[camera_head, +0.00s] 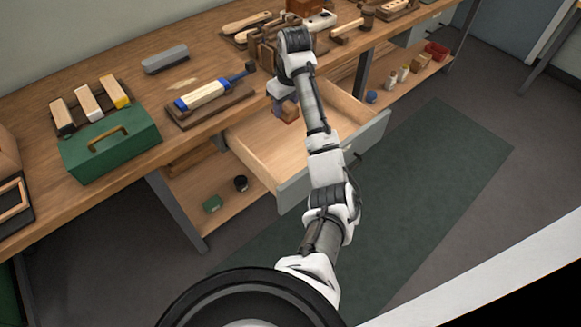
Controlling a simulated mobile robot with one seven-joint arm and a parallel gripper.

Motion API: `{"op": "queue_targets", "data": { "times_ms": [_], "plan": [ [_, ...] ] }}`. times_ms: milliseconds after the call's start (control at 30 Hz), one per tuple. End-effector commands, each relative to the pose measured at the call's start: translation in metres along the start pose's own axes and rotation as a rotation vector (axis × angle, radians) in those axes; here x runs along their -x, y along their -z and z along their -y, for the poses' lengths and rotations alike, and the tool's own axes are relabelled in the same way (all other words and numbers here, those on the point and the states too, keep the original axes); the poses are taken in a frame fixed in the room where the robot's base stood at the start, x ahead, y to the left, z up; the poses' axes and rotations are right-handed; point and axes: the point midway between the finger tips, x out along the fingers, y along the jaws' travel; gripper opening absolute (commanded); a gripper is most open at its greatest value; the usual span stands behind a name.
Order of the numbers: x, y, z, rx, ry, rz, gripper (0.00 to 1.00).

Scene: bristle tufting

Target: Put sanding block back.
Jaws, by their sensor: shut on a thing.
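My gripper (281,102) reaches over the open drawer (255,147) of the workbench, seen from above and behind the arm. It is shut on a small brown block (290,113), which I take to be the sanding block. The block is partly hidden by the gripper and wrist. It is over the back part of the drawer; I cannot tell whether it touches the drawer floor. The visible front part of the drawer is bare wood.
A green toolbox (110,146) stands at the bench's left front. A blue-ended clamped wooden piece (203,95) lies left of the drawer, with a grey block (165,59) behind. Brushes and wooden tools crowd the back right. A lower shelf (222,205) holds small items.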

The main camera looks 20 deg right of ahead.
Motion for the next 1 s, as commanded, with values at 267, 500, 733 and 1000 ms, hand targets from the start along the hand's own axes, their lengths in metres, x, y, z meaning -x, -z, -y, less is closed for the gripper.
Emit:
{"op": "queue_targets", "data": {
  "times_ms": [267,500,733,1000],
  "plan": [
    [-0.036,-0.008,-0.002,-0.023,0.000,0.001,0.20],
    [-0.091,-0.018,-0.003,-0.024,-0.001,0.004,0.20],
    [-0.142,-0.026,-0.003,-0.023,-0.002,0.003,0.20],
    [-0.170,-0.029,-0.003,-0.022,-0.002,0.003,0.20]
  ]
}}
